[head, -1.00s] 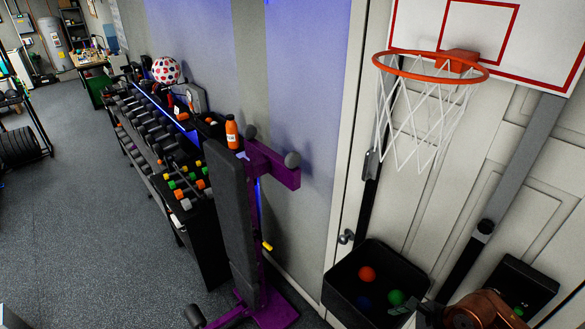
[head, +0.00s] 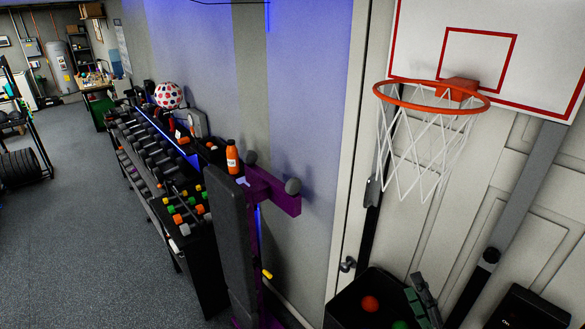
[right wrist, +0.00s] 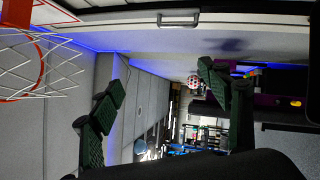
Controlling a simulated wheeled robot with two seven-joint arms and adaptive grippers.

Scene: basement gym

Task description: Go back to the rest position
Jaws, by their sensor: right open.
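My right gripper (head: 418,292) shows at the lower right of the head view, with its green fingers in front of the black bin (head: 345,290) below the basketball hoop (head: 432,98). In the right wrist view its two green fingers stand wide apart with nothing between them (right wrist: 161,70). It is open and empty. The bin's lower part is cut off by the frame. My left gripper is not in view.
A purple bench frame (head: 270,192) with a black pad stands left of the bin. A dumbbell rack (head: 190,240) runs along the wall, with an orange bottle (head: 232,157) and a spotted ball (head: 169,95) on top. The grey floor (head: 90,240) at left is clear.

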